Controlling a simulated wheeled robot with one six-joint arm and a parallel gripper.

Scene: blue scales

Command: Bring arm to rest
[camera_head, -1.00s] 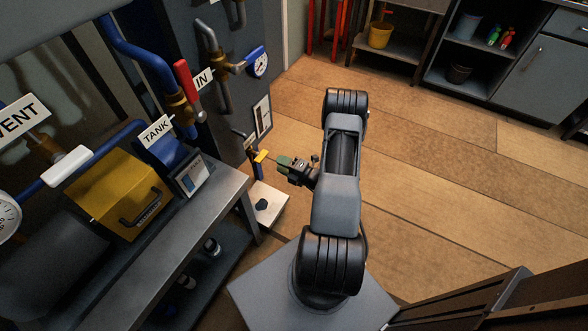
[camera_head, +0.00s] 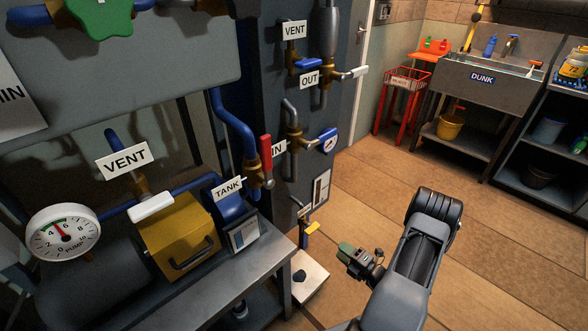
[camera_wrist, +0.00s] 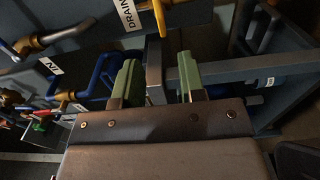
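My gripper (camera_head: 345,250) with green fingertips is at the lower middle of the head view, at the end of my arm, pointing left toward the grey cabinet. In the wrist view my gripper (camera_wrist: 157,80) shows two green fingers standing apart, with nothing held between them. A grey post is seen through the gap, behind the fingers. A yellow-handled drain valve (camera_head: 311,227) is a short way left of my gripper in the head view, and the two look apart.
A metal bench (camera_head: 205,285) with a yellow box (camera_head: 180,232) and a pump gauge (camera_head: 62,232) stands at the left. A white box (camera_head: 312,280) sits low beside it. A sink (camera_head: 490,82) and shelves are at the back right. The wooden floor (camera_head: 365,190) between is clear.

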